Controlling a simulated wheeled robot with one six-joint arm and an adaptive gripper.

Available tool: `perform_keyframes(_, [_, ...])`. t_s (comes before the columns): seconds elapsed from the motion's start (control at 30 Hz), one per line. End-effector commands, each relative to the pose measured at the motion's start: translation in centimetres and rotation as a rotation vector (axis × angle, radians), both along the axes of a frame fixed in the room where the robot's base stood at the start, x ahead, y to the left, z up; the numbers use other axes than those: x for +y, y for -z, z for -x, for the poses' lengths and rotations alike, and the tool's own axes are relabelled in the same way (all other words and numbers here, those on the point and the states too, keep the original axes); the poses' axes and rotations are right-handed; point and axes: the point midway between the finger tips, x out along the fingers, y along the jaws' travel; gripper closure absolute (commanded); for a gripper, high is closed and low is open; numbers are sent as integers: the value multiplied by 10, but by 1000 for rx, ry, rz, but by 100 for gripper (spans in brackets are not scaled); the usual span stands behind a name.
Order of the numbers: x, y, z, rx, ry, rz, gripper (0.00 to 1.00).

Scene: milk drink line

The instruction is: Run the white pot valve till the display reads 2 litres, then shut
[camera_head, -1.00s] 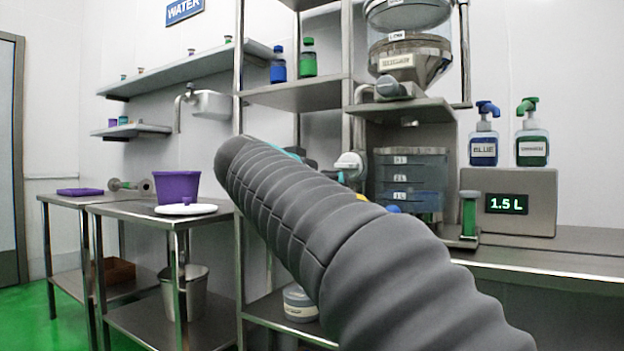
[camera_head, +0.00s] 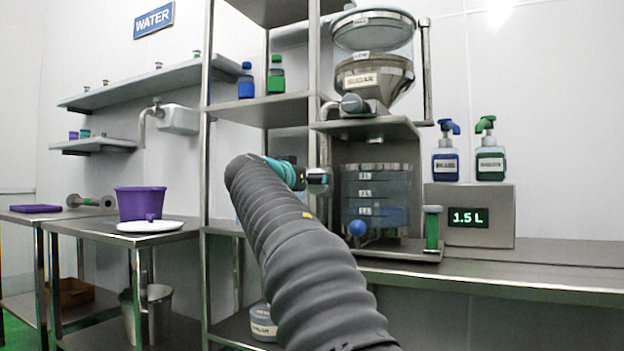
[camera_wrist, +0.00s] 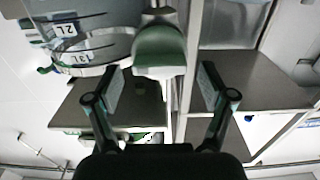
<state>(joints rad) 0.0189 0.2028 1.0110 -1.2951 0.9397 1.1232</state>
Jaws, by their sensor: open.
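The display (camera_head: 468,216) on a grey box at the right reads 1.5 L. A clear bluish tank (camera_head: 375,190) with litre labels stands to its left; a marked vessel (camera_wrist: 75,40) also shows upside down in the wrist view. A pale rounded part (camera_head: 317,181) is at the end of my arm, left of the tank. In the wrist view a pale grey-green rounded knob (camera_wrist: 159,52) lies just ahead of my gripper (camera_wrist: 157,88), whose fingers are apart with nothing between the tips. I cannot tell surely whether this knob is the white pot valve.
A sugar hopper (camera_head: 375,75) hangs above the tank. A blue ball knob (camera_head: 357,228) and a green cylinder (camera_head: 432,230) are at its base. Pump bottles (camera_head: 446,160) stand on the display box. A purple bucket (camera_head: 140,203) is on the left table. The right counter (camera_head: 560,250) has free room.

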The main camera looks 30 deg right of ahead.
Motion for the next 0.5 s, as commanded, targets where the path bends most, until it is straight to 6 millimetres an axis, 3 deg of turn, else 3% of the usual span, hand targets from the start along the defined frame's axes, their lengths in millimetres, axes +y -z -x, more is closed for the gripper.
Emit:
perform_keyframes(0.2, [-15,-1,-12,-1,0,-1,18])
perform_keyframes(0.5, [-17,0,-13,-1,-1,-1,18])
